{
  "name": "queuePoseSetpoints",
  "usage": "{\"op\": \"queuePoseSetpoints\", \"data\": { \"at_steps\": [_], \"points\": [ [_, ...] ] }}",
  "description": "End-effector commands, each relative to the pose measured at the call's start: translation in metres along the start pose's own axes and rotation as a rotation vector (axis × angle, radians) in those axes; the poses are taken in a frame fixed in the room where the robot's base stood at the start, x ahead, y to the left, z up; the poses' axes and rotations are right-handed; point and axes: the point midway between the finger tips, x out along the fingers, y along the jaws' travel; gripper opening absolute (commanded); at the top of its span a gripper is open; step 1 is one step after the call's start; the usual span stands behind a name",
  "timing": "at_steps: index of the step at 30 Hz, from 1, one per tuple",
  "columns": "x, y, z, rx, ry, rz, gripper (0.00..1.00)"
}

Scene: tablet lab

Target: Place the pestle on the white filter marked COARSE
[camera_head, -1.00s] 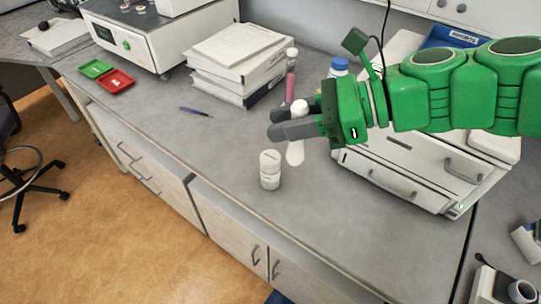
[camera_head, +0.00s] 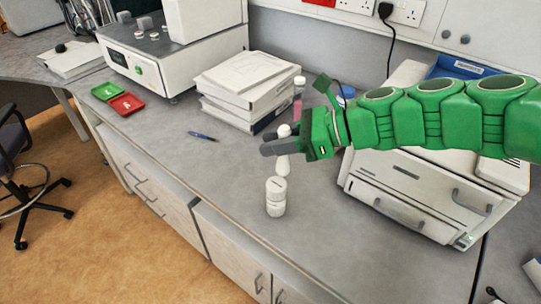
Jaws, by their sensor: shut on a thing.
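The white pestle (camera_head: 282,165) hangs roughly upright in my gripper (camera_head: 272,146). Its round white knob shows above the dark fingers and its wider end points down. My gripper is shut on it. A short white cylinder (camera_head: 276,208) stands on the grey bench just below the pestle in the picture. It looks like two round white pieces, one on the other, with small dark marking that I cannot read. Whether this is the filter marked COARSE I cannot tell. The pestle's lower end is close above or behind the cylinder; contact is unclear.
A stack of white books or binders (camera_head: 245,76) stands behind the gripper, beside a white-capped pink bottle (camera_head: 298,96). A white drawer unit (camera_head: 412,190) is at right. A blue pen (camera_head: 202,136) and green (camera_head: 106,91) and red (camera_head: 126,104) trays lie left. Bench around the cylinder is clear.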

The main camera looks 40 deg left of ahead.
Motion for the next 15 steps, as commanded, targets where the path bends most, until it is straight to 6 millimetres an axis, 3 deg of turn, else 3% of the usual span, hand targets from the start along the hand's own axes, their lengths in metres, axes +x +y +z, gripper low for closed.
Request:
{"op": "queuePoseSetpoints", "data": {
  "at_steps": [8,15],
  "points": [
    [0.022,-0.024,-0.026,0.003,-0.001,0.003,0.0],
    [0.03,-0.032,-0.034,0.0,-0.002,0.002,0.0]
  ]
}}
